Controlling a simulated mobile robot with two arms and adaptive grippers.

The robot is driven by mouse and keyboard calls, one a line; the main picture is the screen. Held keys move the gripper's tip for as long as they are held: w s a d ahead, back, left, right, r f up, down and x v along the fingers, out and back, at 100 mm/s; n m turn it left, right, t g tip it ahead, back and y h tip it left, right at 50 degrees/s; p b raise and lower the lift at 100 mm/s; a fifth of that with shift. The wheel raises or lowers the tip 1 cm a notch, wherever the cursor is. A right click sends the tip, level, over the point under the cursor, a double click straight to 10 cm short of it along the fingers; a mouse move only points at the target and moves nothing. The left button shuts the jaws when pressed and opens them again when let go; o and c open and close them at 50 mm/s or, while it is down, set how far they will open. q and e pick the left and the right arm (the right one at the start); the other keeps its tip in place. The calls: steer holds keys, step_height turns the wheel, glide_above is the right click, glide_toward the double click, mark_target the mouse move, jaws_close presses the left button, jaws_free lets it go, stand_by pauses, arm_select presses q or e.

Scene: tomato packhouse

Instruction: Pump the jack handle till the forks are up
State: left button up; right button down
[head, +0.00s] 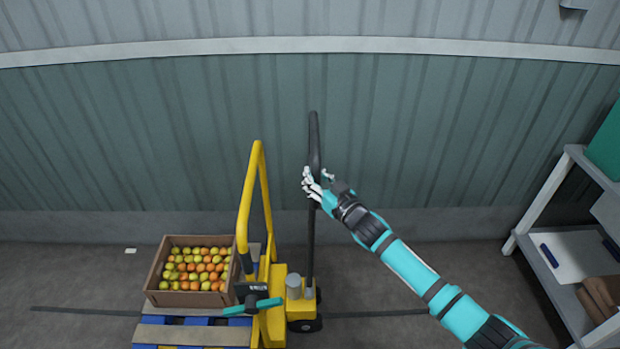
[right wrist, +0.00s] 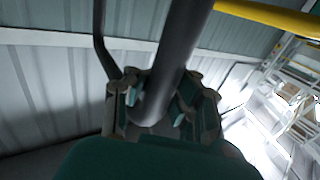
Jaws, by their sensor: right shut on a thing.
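The yellow pallet jack (head: 271,318) stands at lower centre in the head view, with a yellow frame rising from it. Its black jack handle (head: 311,240) stands nearly upright beside the frame. My right gripper (head: 317,184) is shut on the upper part of the handle. In the right wrist view the dark handle (right wrist: 180,50) runs between the fingers of my right gripper (right wrist: 160,105). The forks are hidden, so their height cannot be told. My left gripper is not in view.
A brown crate (head: 190,299) of red and yellow tomatoes sits on a blue and wooden pallet (head: 195,335) left of the jack. A shelf unit (head: 545,205) stands at the right. A corrugated wall (head: 420,130) closes off the back. Floor between jack and shelf is clear.

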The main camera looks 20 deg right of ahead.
steer(key=s+d+f+m+b, duration=0.1)
steer(key=s+d+f+b, duration=0.1)
steer(key=d, duration=0.7)
steer(key=s+d+f+m+t+b, duration=0.1)
steer(key=s+d+f+b, duration=0.1)
steer(key=d+b, duration=0.3)
steer(key=s+d+f+m+t+b, duration=0.1)
steer(key=s+d+f+m+b, duration=0.1)
steer(key=d, duration=1)
steer(key=b+v, duration=0.2)
steer(key=shift+s+f, duration=0.2)
steer(key=shift+f, duration=0.1)
steer(key=shift+d, duration=0.15)
steer(key=c, duration=1.8)
jaws_free()
steer(key=shift+s, duration=0.1)
steer(key=o, duration=0.5)
steer(key=shift+s+r, duration=0.45)
steer(key=shift+c, duration=0.2)
steer(key=shift+o, duration=1.3)
steer(key=shift+r, duration=0.1)
steer(key=shift+w+d, duration=0.15)
steer(key=shift+w, duration=0.05)
